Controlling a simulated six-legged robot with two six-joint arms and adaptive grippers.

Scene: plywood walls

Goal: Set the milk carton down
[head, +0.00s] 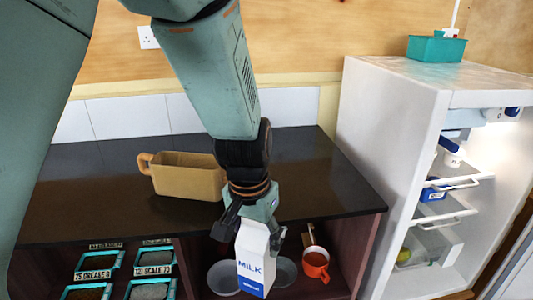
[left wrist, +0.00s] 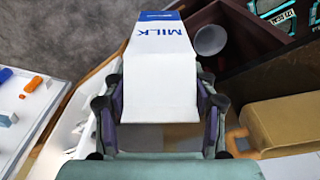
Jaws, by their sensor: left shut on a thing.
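The milk carton (head: 254,258) is white with blue lettering and a blue lower band. It hangs upright in my left gripper (head: 257,222), in front of the dark counter's front edge in the head view. In the left wrist view the carton (left wrist: 160,65) sits between the two fingers of my left gripper (left wrist: 160,112), which are shut on it near its top. In the head view the carton hides part of the open shelf space behind it. My right gripper is in neither view.
The dark counter (head: 100,195) bears a tan rectangular pot (head: 185,178) and has clear room around it. Below are grey bowls (head: 222,277), an orange mug (head: 316,264) and labelled trays (head: 150,290). An open white fridge (head: 385,130) stands at right, with a teal box (head: 436,48) on top.

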